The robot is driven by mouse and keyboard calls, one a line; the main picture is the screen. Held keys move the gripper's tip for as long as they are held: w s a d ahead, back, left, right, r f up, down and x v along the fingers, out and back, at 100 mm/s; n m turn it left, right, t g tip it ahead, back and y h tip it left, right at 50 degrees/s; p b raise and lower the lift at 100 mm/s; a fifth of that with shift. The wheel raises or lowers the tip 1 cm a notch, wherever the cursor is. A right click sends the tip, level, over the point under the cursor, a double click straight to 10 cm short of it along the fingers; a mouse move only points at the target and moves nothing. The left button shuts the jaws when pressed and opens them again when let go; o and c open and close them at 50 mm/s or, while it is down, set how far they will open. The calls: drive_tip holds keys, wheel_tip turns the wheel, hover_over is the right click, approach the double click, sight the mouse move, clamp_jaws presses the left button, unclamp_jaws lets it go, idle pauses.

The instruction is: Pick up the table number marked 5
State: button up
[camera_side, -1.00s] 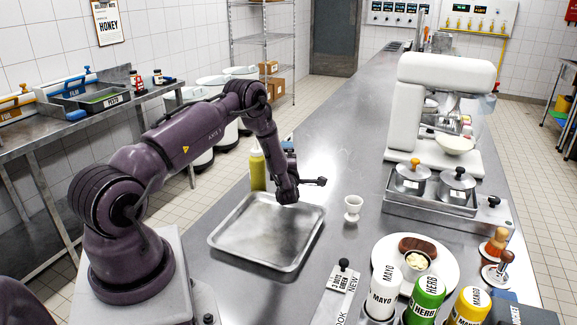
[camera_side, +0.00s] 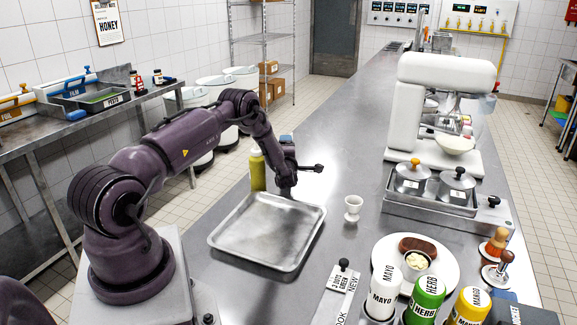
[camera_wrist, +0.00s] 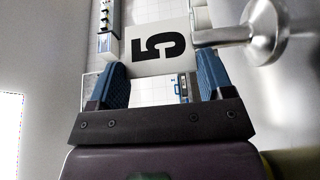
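The table number marked 5 is a white card (camera_wrist: 158,42) with a bold black 5, seen sideways in the wrist view. It joins a shiny metal stand with a stem and round base (camera_wrist: 268,30) at the right of that view. My gripper (camera_wrist: 163,66) is open, with its two blue fingers well apart on either side of the card's near part. I cannot tell whether either finger touches the card or stem. In the side view I cannot make out the card; my arm's end hides the space beyond it.
A yellow squeeze bottle (camera_side: 257,172) stands just left of my gripper. An empty metal tray (camera_side: 262,238) lies in front. A small white cup (camera_side: 353,208) stands to the right, near a two-pot warmer (camera_side: 428,203) and a white mixer (camera_side: 420,115). The counter beyond is mostly clear.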

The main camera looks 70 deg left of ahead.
drive_tip(key=c, duration=0.7)
drive_tip(key=shift+r, duration=0.15)
